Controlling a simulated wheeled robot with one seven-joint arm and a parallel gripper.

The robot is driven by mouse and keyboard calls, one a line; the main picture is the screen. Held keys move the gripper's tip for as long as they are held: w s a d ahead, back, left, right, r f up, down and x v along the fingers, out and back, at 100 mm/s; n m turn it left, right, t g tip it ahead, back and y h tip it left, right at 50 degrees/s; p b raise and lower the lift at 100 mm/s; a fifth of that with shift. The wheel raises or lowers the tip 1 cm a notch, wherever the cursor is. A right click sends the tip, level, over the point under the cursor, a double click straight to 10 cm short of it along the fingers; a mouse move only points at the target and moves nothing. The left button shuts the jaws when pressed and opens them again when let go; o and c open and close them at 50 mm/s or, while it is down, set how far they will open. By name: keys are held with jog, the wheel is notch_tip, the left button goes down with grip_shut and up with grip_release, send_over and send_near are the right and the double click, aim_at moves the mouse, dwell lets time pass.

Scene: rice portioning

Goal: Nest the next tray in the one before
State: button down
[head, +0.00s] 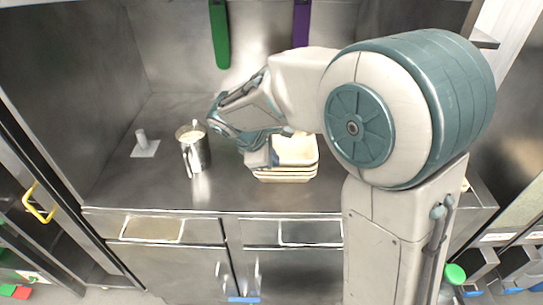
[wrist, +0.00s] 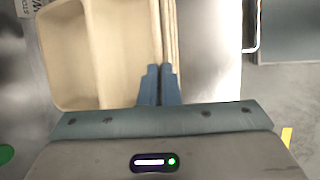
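A stack of cream trays (head: 287,173) stands on the steel counter, one tray nested in another, with several rims showing at the front. The top tray (head: 297,150) is empty where it shows. In the wrist view the compartmented top tray (wrist: 105,50) fills the upper left, and the stacked rims run up beside it. My gripper (head: 262,160) is at the stack's left front. In the wrist view its blue fingers (wrist: 160,70) are close together, with the top tray's wall between them. The arm hides the stack's back left.
A metal pitcher (head: 194,150) with pale contents stands left of the stack. A small white plate with an upright stub (head: 144,148) is further left. Green (head: 220,35) and purple (head: 301,22) strips hang at the back wall. The counter in front of the pitcher is clear.

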jog(key=shift+f, duration=0.4)
jog(key=c, duration=1.6)
grip_release()
jog(key=v, duration=1.4)
jog(key=shift+f, duration=0.1)
